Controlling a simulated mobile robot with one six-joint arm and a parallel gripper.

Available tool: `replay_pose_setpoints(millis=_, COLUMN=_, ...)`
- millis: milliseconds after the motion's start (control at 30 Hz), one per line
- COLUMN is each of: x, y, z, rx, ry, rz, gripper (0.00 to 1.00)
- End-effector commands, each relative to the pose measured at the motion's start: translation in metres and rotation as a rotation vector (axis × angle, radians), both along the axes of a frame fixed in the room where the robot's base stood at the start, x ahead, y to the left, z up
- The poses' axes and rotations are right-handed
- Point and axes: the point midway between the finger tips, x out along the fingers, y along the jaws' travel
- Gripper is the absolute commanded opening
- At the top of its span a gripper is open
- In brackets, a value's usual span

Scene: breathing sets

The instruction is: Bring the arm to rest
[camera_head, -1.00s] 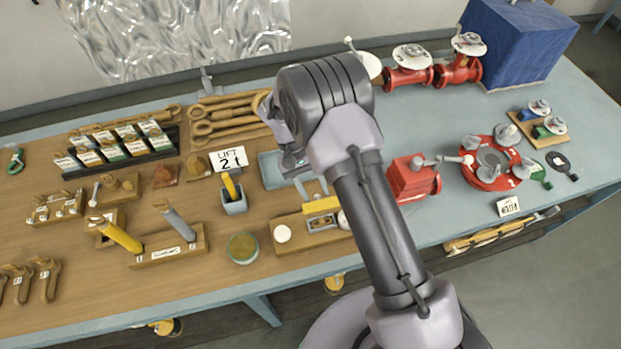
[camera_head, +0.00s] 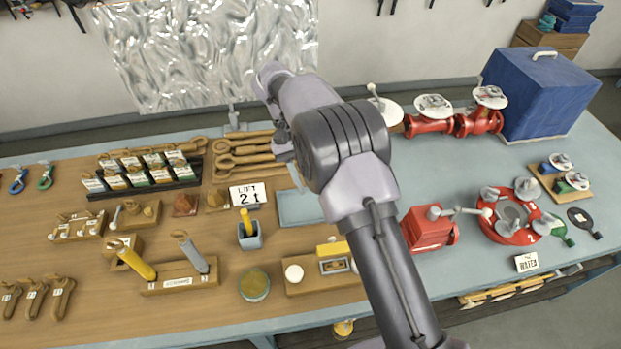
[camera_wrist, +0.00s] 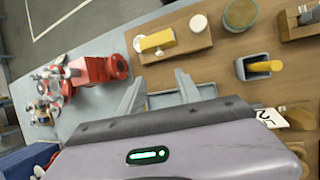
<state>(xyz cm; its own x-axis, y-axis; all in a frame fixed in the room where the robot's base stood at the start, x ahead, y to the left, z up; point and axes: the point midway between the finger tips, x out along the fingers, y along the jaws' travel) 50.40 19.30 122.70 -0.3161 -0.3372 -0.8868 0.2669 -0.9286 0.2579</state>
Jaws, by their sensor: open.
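My gripper shows in the wrist view (camera_wrist: 158,92) with its two grey fingers spread apart and nothing between them. Beyond the fingers lies a shallow blue-grey tray (camera_wrist: 182,96) on the bench, which looks empty. In the head view my arm rises from the bottom right and bends over the middle of the bench. The gripper there is mostly hidden behind my wrist, above the tray (camera_head: 298,208). The fingers appear clear of the bench top.
A wooden block with a yellow piece (camera_head: 333,249), a cup with a yellow handle (camera_head: 250,236) and a red block (camera_head: 428,232) stand near the arm. Red valves (camera_head: 430,124) and a blue box (camera_head: 540,92) stand at the back right. Room above the bench is free.

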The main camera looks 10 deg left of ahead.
Motion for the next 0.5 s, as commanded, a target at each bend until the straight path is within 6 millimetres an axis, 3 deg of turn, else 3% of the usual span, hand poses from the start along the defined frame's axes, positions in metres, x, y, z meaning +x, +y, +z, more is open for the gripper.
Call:
replay_pose_setpoints(millis=267, x=0.0, y=-0.007, z=0.004, rx=0.024, ry=-0.023, rz=-0.013, gripper=0.41)
replay_pose_setpoints(millis=367, x=-0.007, y=-0.032, z=0.019, rx=0.099, ry=-0.098, rz=-0.06, gripper=0.41)
replay_pose_setpoints(millis=500, x=-0.053, y=-0.081, z=0.036, rx=0.245, ry=-0.273, rz=-0.17, gripper=0.41)
